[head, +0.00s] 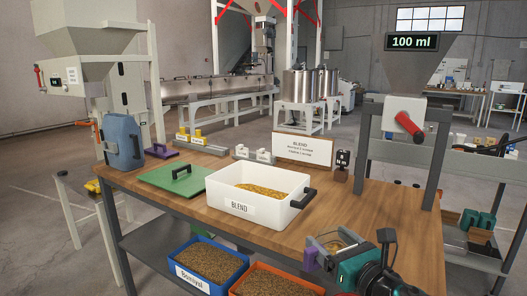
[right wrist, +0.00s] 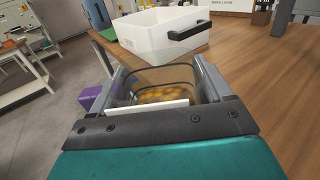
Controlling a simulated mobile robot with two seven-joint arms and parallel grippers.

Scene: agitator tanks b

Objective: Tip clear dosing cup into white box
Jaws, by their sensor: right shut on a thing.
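The white box (head: 275,216), labelled BLEND, stands on the wooden table with a layer of yellow grains inside and a dark handle on its right end. It also shows at the top of the right wrist view (right wrist: 140,42). My right gripper (head: 335,243) is shut on the clear dosing cup (right wrist: 165,76), near the table's front edge, to the right of and nearer than the box. The cup looks roughly upright, with yellow-orange contents inside, and is apart from the box. A purple piece (right wrist: 91,98) shows just outside the left finger. My left gripper is not in view.
A green lid (head: 172,180) and a blue container (head: 122,140) stand left of the box. A BLEND sign (head: 303,149) and a small dark weight (head: 342,160) stand behind. Blue (head: 235,266) and orange (head: 309,290) bins sit below the front edge. Table right of the box is clear.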

